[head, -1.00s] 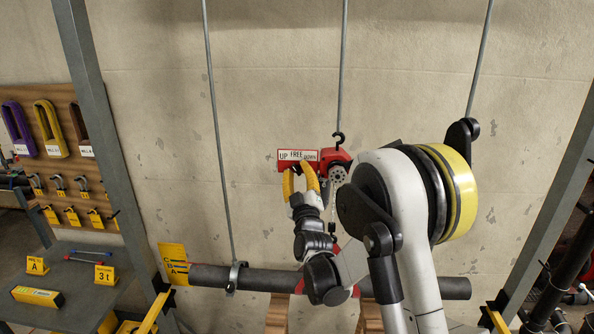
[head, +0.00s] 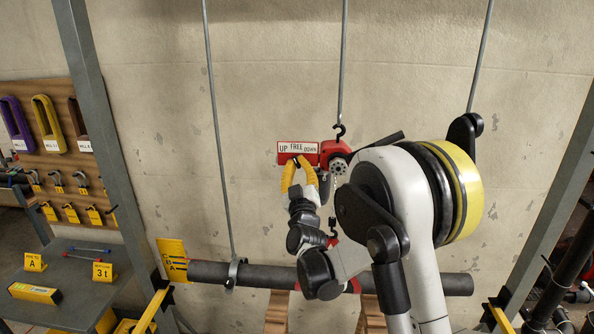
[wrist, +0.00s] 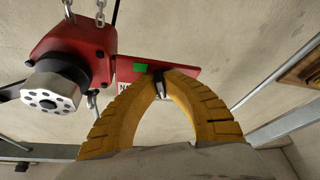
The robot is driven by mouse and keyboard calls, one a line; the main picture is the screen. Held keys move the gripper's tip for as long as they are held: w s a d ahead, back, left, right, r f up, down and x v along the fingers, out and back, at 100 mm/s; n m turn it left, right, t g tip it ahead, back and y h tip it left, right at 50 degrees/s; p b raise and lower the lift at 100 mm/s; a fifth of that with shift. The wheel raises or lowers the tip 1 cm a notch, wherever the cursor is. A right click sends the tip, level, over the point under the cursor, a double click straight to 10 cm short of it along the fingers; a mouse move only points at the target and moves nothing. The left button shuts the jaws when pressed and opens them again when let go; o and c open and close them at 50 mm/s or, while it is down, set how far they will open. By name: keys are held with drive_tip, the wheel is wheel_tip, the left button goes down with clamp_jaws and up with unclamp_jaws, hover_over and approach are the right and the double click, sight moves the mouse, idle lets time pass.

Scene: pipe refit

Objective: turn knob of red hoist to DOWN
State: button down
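The red hoist (head: 333,153) hangs from a black hook on a rod, in front of the concrete wall. Its red side arm carries a white label (head: 298,148) reading UP, FREE and DOWN from left to right. My gripper (head: 297,163) is just under the label, its yellow fingers bowed and their tips close together. In the wrist view the tips meet around the small dark knob (wrist: 158,86) below the red arm. The fingers partly hide the knob, and I cannot tell its setting. The hoist body (wrist: 80,50) shows at upper left in the wrist view.
A dark horizontal pipe (head: 420,284) runs below the hoist on wooden supports. Grey rods hang on both sides. A yellow C-B-A plate (head: 172,261) is at the pipe's left end. A grey table (head: 75,307) and tool board (head: 95,190) stand at left.

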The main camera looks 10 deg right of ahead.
drive_tip(key=m+h+b, duration=0.2)
drive_tip(key=m, duration=0.2)
drive_tip(key=m+h+b, duration=0.2)
drive_tip(key=m, duration=0.2)
drive_tip(key=shift+f+b, duration=0.1)
drive_tip(key=shift+b, duration=0.3)
drive_tip(key=m+g+h, duration=0.1)
drive_tip(key=m, duration=0.2)
drive_tip(key=m+g+h+b, duration=0.1)
drive_tip(key=m, duration=0.2)
drive_tip(key=m+g+h+b, duration=0.1)
drive_tip(key=m+h, duration=0.1)
drive_tip(key=m, duration=0.1)
drive_tip(key=c, duration=1.5)
unclamp_jaws()
drive_tip(key=v, duration=1.1)
drive_tip(key=shift+s+a, duration=0.25)
drive_tip(key=shift+s, duration=0.1)
